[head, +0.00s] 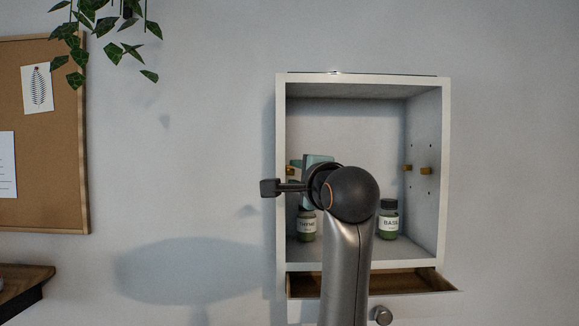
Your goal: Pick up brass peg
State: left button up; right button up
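Brass pegs sit in the side walls of an open white wall cabinet (446,150). Two brass pegs (425,170) (407,168) show at its right side. Another brass peg (290,169) shows at the left wall, partly hidden behind my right gripper (314,172). My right arm rises from below in front of the cabinet, with the gripper at its left half, close to the left peg. The fingertips are hidden by the wrist, so I cannot tell whether they touch the peg or are open. My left gripper is not in view.
A thyme jar (306,226) and a basil jar (389,222) stand on the cabinet floor. A drawer (410,281) sticks out below. A cork board (60,180), hanging plant (100,25) and wooden shelf (22,279) are at left. The wall right of the cabinet is clear.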

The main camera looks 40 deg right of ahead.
jog(key=shift+w+d, duration=0.3)
jog(key=shift+w, duration=0.25)
grip_shut()
